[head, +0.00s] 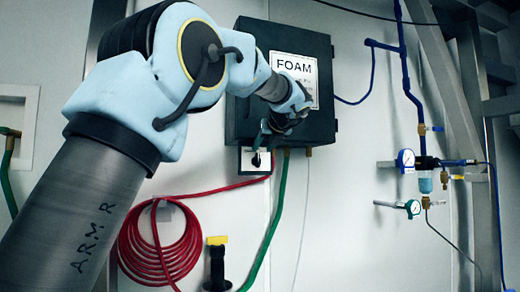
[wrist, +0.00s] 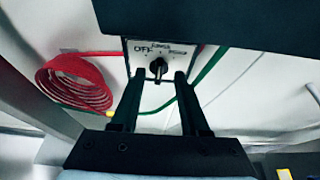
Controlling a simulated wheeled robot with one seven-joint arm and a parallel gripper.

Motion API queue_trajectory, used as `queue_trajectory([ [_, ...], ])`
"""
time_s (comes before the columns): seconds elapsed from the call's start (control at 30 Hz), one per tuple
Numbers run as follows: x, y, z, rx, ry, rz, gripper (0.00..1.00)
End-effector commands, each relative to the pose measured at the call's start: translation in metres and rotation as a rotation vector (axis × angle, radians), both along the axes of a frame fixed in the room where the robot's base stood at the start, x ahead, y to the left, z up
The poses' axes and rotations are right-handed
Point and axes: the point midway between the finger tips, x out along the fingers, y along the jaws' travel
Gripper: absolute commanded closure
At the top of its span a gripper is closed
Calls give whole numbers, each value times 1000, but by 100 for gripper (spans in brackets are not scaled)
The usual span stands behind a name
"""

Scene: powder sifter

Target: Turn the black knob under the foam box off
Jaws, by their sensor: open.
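The black foam box (head: 315,60), labelled FOAM, hangs on the wall, and its dark underside (wrist: 220,18) fills the top of the wrist view. Below it is a small white plate with a black knob (head: 256,160). The knob (wrist: 158,67) shows between my fingers in the wrist view, with the word OFF to its upper left. The exact direction of its pointer is hard to tell. My gripper (wrist: 158,78) is open, with one finger on each side of the knob and visible gaps. In the head view my gripper (head: 264,140) is partly hidden by my arm.
A coiled red hose (head: 160,245) hangs at the lower left, and a green hose (head: 274,225) runs down from the box near the knob. A yellow-topped black fitting (head: 217,265) stands below. Gauges and blue pipes (head: 405,160) are on the right wall.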

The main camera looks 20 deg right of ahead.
Motion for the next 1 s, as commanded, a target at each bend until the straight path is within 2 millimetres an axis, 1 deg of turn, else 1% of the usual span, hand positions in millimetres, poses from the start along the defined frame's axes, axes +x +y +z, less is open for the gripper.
queue_trajectory([
  [0.03, 9, -1, -2, 1, 1, 2, 55],
  [0.1, 18, -2, -6, 0, 1, 1, 55],
  [0.23, 29, -3, -11, 0, 1, 0, 55],
  [0.4, 35, -4, -14, -1, 0, -1, 55],
  [0.63, 35, -4, -15, -2, 0, 0, 56],
  [1.0, 35, -4, -15, -2, 1, 0, 98],
])
